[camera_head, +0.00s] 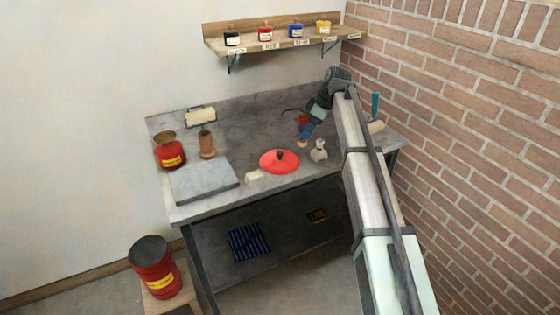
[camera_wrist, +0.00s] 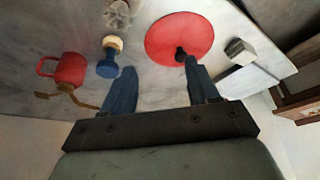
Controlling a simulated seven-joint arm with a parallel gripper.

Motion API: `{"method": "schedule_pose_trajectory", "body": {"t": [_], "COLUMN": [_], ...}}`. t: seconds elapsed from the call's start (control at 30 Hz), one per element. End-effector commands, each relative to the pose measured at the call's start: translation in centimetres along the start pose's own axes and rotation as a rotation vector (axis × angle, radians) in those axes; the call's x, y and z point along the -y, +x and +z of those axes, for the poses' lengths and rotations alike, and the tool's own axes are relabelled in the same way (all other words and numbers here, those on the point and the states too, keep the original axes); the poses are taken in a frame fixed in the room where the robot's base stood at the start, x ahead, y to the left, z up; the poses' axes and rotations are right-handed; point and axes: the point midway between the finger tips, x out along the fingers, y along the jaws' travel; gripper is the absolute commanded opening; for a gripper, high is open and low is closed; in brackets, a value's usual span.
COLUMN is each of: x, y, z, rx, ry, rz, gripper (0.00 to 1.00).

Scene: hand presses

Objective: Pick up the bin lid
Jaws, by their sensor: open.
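The bin lid (camera_head: 280,164) is a round red disc with a black knob, lying flat on the grey bench near its front edge. In the wrist view the lid (camera_wrist: 172,32) is at the upper middle, its knob beside the tip of the right-hand finger. My gripper (camera_wrist: 158,68) is open with nothing between its fingers. In the head view my gripper (camera_head: 308,127) points down over the bench, behind and right of the lid. Whether a finger touches the knob cannot be told.
A red pot (camera_wrist: 68,70) and a blue-and-cream piece (camera_wrist: 109,56) are close to my left-hand finger. A pale lumpy object (camera_head: 319,151) stands right of the lid, and a white block (camera_head: 254,178) left. A grey slab (camera_head: 203,180) lies further left.

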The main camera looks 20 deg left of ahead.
Motion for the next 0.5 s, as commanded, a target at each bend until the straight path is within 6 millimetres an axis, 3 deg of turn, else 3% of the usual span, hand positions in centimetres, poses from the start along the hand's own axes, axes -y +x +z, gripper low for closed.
{"method": "schedule_pose_trajectory", "body": {"t": [0.1, 0.23, 0.5], "x": [1.6, 2.3, 2.6], "y": [-0.5, -0.1, 4.3], "z": [-2.5, -3.3, -3.4], "rx": [-0.014, -0.018, -0.017], "ry": [-0.047, -0.064, -0.063], "rz": [-0.036, -0.05, -0.051], "gripper": [0.59, 0.59, 0.59]}}
